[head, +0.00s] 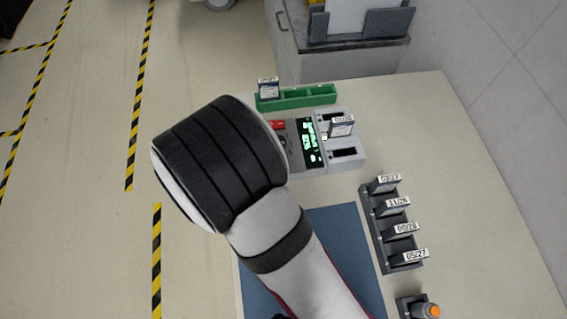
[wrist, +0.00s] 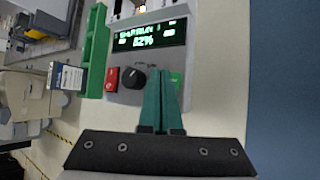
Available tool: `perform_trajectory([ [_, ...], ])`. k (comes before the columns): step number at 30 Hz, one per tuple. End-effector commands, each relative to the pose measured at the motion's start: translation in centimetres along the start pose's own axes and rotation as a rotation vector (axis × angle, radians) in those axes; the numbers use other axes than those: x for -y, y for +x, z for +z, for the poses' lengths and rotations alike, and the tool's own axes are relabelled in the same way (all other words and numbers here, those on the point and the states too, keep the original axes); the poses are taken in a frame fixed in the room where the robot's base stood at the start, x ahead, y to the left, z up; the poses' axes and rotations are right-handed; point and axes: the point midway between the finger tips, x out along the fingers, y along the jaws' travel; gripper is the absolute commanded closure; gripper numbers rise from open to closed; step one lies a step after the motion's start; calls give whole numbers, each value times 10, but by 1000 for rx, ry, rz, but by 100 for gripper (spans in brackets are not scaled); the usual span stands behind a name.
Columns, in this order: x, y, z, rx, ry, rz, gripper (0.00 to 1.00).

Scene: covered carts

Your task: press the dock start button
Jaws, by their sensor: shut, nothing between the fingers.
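The dock is a grey unit (head: 347,161) on the table; in the head view my arm hides part of its left side. Its dark display (wrist: 150,36) shows lit green text with 82%. In the wrist view a red button (wrist: 111,79), a black knob (wrist: 133,77) and a green button (wrist: 176,79) sit in a row below the display. My gripper (wrist: 159,72) is shut and empty, its teal fingertips over the panel between knob and green button. The fingers partly cover the green button; I cannot tell whether they touch it. No start label is readable.
A green tray (head: 296,103) beside the dock holds one labelled cartridge (head: 268,88). Another cartridge (head: 341,128) stands at a dock slot. A dark rack (head: 375,226) holds several dated cartridges. A blue mat (head: 345,240) lies in front, with an orange-topped object (head: 430,310) at lower right.

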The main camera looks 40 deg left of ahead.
Motion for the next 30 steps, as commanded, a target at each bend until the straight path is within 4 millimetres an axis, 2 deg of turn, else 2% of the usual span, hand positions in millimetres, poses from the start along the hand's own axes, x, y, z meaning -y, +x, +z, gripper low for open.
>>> perform_trajectory([
  [30,6,9,-6,0,0,0,100],
])
